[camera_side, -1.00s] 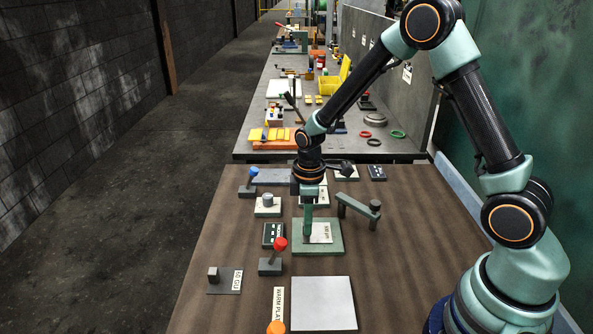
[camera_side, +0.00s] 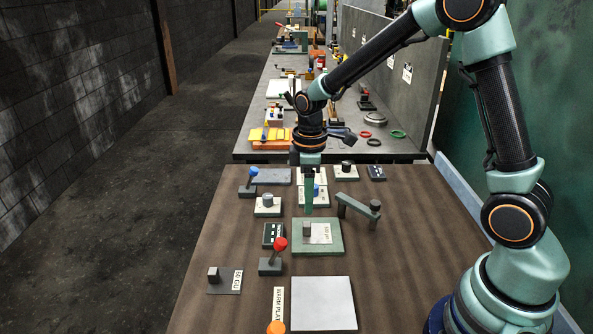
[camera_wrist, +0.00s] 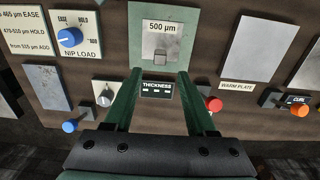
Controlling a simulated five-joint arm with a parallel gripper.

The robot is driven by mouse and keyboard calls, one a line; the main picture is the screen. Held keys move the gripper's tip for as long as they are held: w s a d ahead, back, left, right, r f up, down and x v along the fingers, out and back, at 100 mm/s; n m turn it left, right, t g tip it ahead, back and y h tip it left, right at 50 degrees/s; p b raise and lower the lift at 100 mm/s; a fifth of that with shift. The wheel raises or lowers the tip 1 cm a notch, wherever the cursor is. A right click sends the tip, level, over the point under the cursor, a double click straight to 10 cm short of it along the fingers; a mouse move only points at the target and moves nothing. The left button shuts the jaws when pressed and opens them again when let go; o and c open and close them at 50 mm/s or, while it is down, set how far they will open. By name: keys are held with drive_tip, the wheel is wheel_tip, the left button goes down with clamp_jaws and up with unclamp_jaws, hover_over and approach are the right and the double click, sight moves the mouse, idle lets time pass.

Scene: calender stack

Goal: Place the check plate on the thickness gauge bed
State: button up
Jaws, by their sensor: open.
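The check plate (camera_side: 321,233) is a small light grey plate with a square grip block and a label. It lies flat on the green thickness gauge bed (camera_side: 333,248). In the wrist view the check plate (camera_wrist: 172,42) reads "500 µm" and lies within the edges of the green bed (camera_wrist: 137,45). My gripper (camera_side: 308,211) is above the bed, clear of the plate and empty. In the wrist view its two green fingers (camera_wrist: 157,74) are spread apart, with the grip block beyond and between their tips.
A green bridge-like bar (camera_side: 358,209) stands right of the bed's far corner. A dark thickness display (camera_side: 273,235) and red-knobbed lever (camera_side: 274,255) stand left. The pale warm plate (camera_side: 323,303) is in front. A dark plate with a block (camera_side: 224,281) lies front left.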

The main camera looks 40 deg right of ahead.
drive_tip(key=s+r+m+t, duration=0.5)
drive_tip(key=s+r+m, duration=0.4)
drive_tip(key=s+r, duration=0.3)
wheel_tip(320, 180, up, 3)
drive_tip(key=shift+a+t, duration=0.3)
